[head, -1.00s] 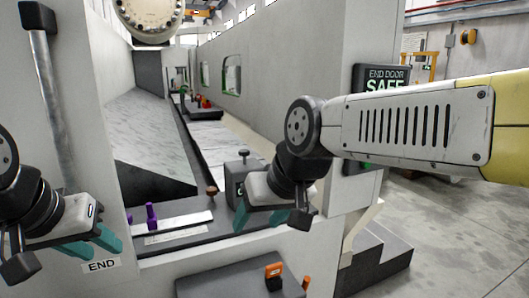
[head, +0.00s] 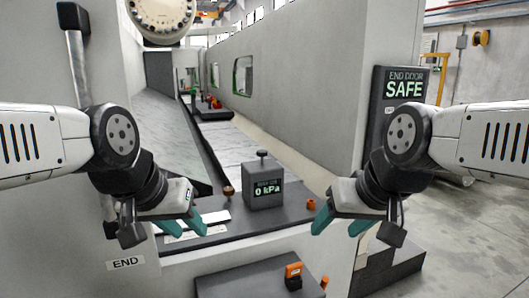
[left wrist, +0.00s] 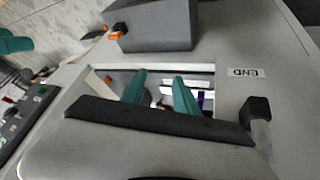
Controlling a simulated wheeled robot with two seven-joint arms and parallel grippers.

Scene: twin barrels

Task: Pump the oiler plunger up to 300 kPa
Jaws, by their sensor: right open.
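The oiler (head: 264,193) is a dark grey box standing on the dark ledge inside the opening, and its display reads 0 kPa. Its plunger (head: 262,155) has a dark round knob that stands up on a short stem above the box top. My left gripper (head: 183,226) is open and empty, to the left of the oiler and nearer me. Its two teal fingers also show apart in the left wrist view (left wrist: 160,92). My right gripper (head: 343,226) is open and empty, to the right of the oiler. Neither gripper touches the oiler or plunger.
A brown knob (head: 229,192) stands left of the oiler, and an orange piece (head: 311,203) lies right of it. A dark box (head: 245,284) with an orange switch (head: 293,271) is in front, below. The END DOOR sign (head: 404,88) reads SAFE. A purple piece (left wrist: 201,98) shows near my left fingers.

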